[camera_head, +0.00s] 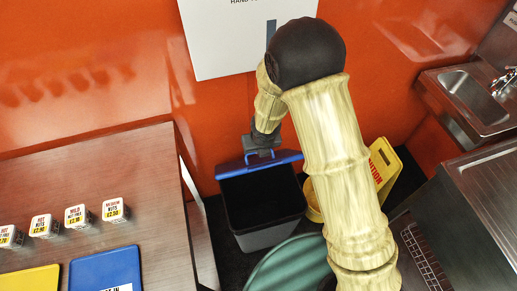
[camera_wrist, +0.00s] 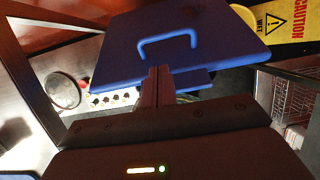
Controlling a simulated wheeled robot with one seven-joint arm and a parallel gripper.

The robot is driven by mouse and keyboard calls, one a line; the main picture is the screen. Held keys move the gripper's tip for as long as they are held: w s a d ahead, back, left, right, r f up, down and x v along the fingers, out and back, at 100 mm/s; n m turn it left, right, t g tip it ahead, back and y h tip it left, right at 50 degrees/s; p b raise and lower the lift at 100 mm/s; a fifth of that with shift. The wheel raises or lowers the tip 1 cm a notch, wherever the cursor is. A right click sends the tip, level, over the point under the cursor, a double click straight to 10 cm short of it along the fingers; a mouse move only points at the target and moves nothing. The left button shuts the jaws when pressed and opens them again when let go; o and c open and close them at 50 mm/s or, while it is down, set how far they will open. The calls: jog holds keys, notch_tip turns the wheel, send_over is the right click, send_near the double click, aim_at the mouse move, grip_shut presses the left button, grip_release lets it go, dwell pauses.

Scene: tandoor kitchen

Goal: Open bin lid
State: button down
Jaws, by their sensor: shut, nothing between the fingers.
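The bin (camera_head: 265,215) stands on the floor against the orange wall, with its dark inside showing from above. Its blue lid (camera_head: 232,168) is tilted up at the bin's back edge, so the bin stands open. In the wrist view the lid (camera_wrist: 215,50) fills the upper middle, with a blue loop handle (camera_wrist: 167,40) on its face. My gripper (camera_head: 262,152) is at the lid's upper edge. Its fingers (camera_wrist: 160,72) are shut and empty, just below the handle in the wrist view. I cannot tell whether they touch the lid.
A wooden counter (camera_head: 95,165) with small price-labelled boxes (camera_head: 76,215) stands left. A yellow caution sign (camera_head: 384,168) and a round green object (camera_head: 290,268) are near the bin. A metal sink (camera_head: 470,97) is at the right. My arm hides part of the middle.

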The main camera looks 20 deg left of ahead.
send_over(257, 162)
jog(key=f, duration=0.8)
jog(key=shift+s+d, duration=0.1)
jog(key=shift+s, duration=0.1)
jog(key=shift+r, duration=0.1)
jog(key=shift+w+r+p, duration=0.1)
jog(key=shift+p, duration=0.5)
